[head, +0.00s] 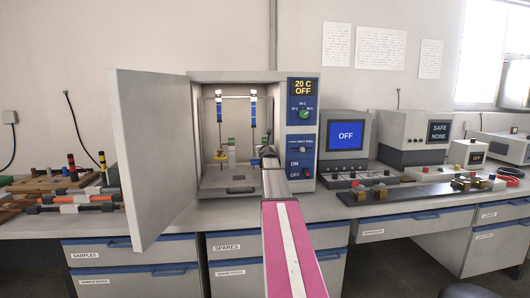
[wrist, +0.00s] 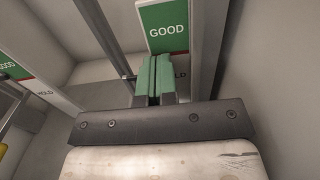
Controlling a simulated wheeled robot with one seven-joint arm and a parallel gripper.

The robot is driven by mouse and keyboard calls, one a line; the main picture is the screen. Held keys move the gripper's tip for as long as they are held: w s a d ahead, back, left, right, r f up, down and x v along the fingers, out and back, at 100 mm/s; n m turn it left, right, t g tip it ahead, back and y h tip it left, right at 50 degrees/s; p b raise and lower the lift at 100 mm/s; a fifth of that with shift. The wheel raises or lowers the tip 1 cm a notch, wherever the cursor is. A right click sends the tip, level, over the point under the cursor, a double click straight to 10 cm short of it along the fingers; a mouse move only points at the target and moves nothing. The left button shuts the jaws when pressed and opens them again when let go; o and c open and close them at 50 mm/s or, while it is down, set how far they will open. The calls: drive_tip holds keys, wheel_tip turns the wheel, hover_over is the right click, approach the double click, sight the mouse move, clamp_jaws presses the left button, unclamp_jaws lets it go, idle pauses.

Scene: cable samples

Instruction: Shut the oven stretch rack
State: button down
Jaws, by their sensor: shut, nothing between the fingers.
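The oven (head: 255,76) stands on the bench with its grey door (head: 150,150) swung wide open to the left. Inside it is the stretch rack (head: 229,183), a grey base with a dark handle at its front edge. Two samples with blue and white upper ends (head: 221,110) hang in it, with yellow and blue pieces low down. My gripper (head: 266,151) reaches into the right side of the oven opening and hides part of the rack. In the wrist view my green fingers (wrist: 153,78) are together and empty, just below a green GOOD plate (wrist: 167,28); contact is unclear.
The oven's blue panel (head: 303,130) reads 20 C OFF, right of my arm. The open door blocks the left side. A grey unit with an OFF screen (head: 345,135) stands at right. Cable samples (head: 75,190) lie on the left bench. Grey oven walls are close around my gripper.

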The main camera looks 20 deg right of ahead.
drive_tip(key=x, duration=1.2)
drive_tip(key=shift+w, duration=0.3)
drive_tip(key=shift+w+d+r, duration=0.1)
drive_tip(key=shift+w+d, duration=0.05)
drive_tip(key=v, duration=1.5)
